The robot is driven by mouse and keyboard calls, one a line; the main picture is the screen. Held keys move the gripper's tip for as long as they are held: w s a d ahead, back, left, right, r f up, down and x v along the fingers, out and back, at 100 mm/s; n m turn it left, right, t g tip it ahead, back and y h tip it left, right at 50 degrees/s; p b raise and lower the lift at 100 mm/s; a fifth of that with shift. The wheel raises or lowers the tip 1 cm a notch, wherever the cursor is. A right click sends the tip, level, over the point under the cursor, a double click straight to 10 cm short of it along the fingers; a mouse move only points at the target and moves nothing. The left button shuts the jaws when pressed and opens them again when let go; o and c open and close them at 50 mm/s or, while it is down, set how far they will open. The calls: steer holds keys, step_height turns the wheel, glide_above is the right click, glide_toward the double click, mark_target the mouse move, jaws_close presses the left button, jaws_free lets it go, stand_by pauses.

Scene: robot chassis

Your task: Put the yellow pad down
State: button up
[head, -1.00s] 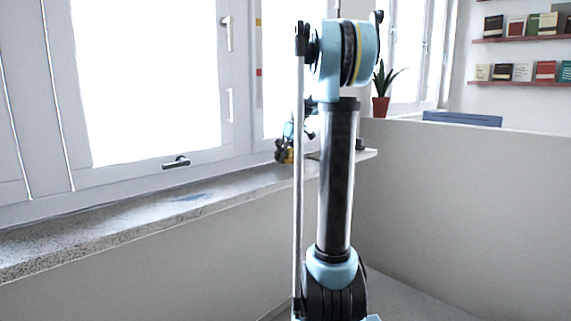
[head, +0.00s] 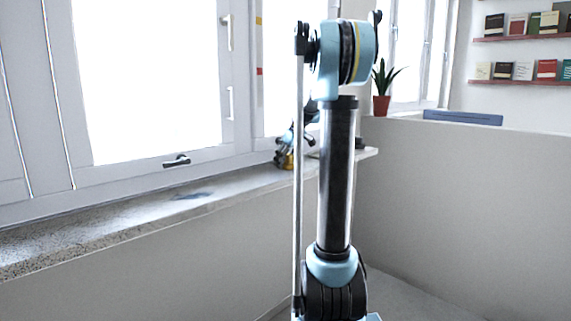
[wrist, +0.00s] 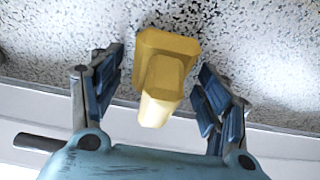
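The yellow pad (wrist: 166,68) is a chunky yellow block with a wide end and a narrower end towards my wrist. In the wrist view it is between the two fingers of my gripper (wrist: 160,100), against the speckled sill. The fingers are spread, with a gap on each side of the pad. In the head view my gripper (head: 284,152) is small at the far end of the sill, partly behind my arm. A bit of yellow (head: 285,162) shows there, at the level of the sill top. I cannot tell for sure that the pad touches the sill.
The speckled window sill (head: 110,226) runs along the windows, with a bluish dark patch (head: 190,196) on it and free room around. A window handle (head: 177,160) is above it. A potted plant (head: 382,104) stands on the low wall (head: 470,190) at right.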

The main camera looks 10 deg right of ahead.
steer(key=v, duration=1.7)
steer(key=shift+s+r, duration=0.2)
steer(key=shift+r, duration=0.2)
steer(key=s+a+f+m+h, duration=0.1)
steer(key=s+a+f+m, duration=0.1)
steer(key=s+f, duration=1.6)
steer(key=s+a+f+m+g+h, duration=0.1)
steer(key=s+f+m, duration=0.4)
steer(key=s+f, duration=1.2)
steer(key=s+a, duration=0.1)
steer(key=s, duration=0.2)
steer(key=shift+s+f+h, duration=0.3)
steer(key=shift+s+f, duration=0.05)
steer(key=shift+w+f, duration=0.2)
steer(key=shift+w, duration=0.35)
